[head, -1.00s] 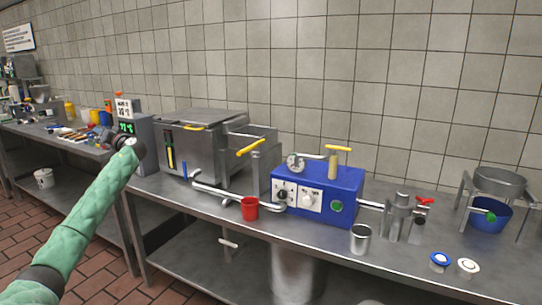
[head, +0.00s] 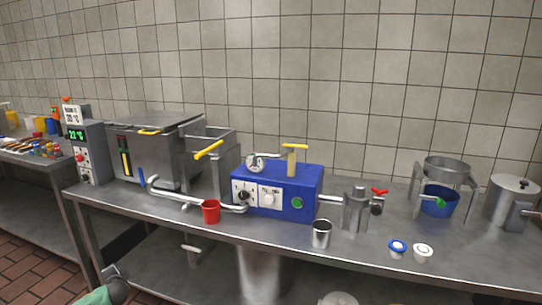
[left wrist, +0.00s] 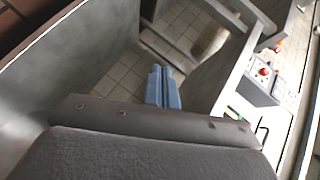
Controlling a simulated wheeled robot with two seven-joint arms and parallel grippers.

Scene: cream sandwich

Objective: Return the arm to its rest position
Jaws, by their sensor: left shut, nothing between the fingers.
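My left arm, in a green sleeve, shows only at the bottom left edge of the head view, with its dark gripper end (head: 116,284) low in front of the steel table (head: 80,193). In the left wrist view my left gripper (left wrist: 164,84) shows as two bluish fingers shut together with nothing between them. The fingers hang clear of the table. My right arm is not in view.
Tiled floor (head: 30,265) lies at the lower left.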

